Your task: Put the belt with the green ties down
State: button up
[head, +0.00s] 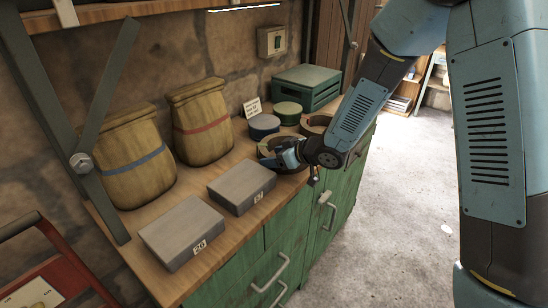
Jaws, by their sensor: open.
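A dark coiled belt (264,149) lies on the wooden bench top near its front edge, in the middle of the head view. My gripper (286,159) is open and sits right at this coil, covering part of it. I cannot tell whether its fingers touch the belt. A second dark coil (315,122) lies further back to the right, partly behind my arm. The colour of the ties on either coil is too small or hidden to tell.
On the bench top (170,201) stand two grey numbered blocks (182,231) (241,186), two sacks (135,160) (201,122), two round tins (264,125) (288,112), a small card (252,107) and a green box (306,88). Green drawers with handles lie below.

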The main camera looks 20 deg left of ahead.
jog(key=v, duration=1.1)
jog(key=shift+d+r, duration=0.1)
jog(key=shift+d, duration=0.05)
jog(key=w+d+r+m+t+h, duration=0.2)
jog(key=d+r+m+t+h, duration=0.3)
jog(key=d, duration=0.6)
jog(key=w+d+r+m+t+h, duration=0.15)
jog(key=d+r+h, duration=0.25)
jog(key=d+r, duration=0.45)
jog(key=s+d+r+m+g, duration=0.1)
jog(key=s+d+m, duration=0.1)
jog(key=s+d, duration=0.2)
jog(key=s+d+r+m+g+h, duration=0.1)
jog(key=s+d, duration=0.4)
jog(key=s, duration=0.6)
jog(key=s+d+r+m+g+h, duration=0.1)
jog(key=s+d+r+m+g, duration=0.1)
jog(key=s, duration=0.5)
jog(key=d+m+g, duration=0.1)
jog(key=d+m, duration=0.1)
jog(key=d, duration=0.1)
jog(key=shift+s+r+m, duration=0.3)
jog(key=shift+r+m, duration=0.05)
jog(key=shift+r, duration=0.05)
